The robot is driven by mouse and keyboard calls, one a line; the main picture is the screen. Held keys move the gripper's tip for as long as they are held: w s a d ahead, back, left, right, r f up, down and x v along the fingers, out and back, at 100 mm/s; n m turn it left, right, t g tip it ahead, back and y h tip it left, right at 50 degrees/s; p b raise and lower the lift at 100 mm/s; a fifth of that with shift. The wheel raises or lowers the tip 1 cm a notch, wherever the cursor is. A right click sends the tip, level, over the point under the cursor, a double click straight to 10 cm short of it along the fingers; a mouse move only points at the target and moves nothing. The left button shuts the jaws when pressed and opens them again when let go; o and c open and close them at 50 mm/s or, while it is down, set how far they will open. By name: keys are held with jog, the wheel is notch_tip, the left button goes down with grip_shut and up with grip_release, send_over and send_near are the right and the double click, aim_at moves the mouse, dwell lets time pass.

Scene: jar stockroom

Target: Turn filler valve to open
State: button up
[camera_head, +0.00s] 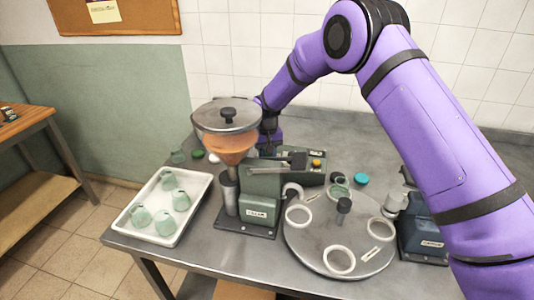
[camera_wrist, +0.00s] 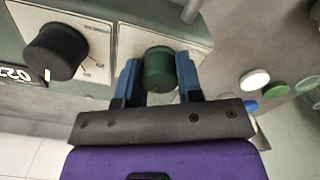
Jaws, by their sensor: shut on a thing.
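The filler (camera_head: 262,200) is a green machine with an orange-filled hopper under a lidded top. In the wrist view a round green knob (camera_wrist: 159,70) stands out from a pale plate. My gripper (camera_wrist: 158,76) has its two blue fingers shut on this knob, one on each side. A black knob (camera_wrist: 56,51) with a white pointer line sits on a marked plate to its left, clear of the fingers. In the head view my gripper (camera_head: 269,134) is behind the filler's hopper, and its fingertips and the green knob are hidden there.
A white tray (camera_head: 205,188) with several pale green jars stands left of the filler. A round turntable (camera_head: 310,258) with ring holders is at the right front, with a dark blue machine (camera_head: 420,238) beside it. Loose caps, including a teal cap (camera_head: 361,180), lie on the bench.

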jog(key=shift+m, duration=1.6)
jog(key=o, duration=0.9)
notch_tip(320, 180, up, 11)
jog(key=shift+f, duration=0.1)
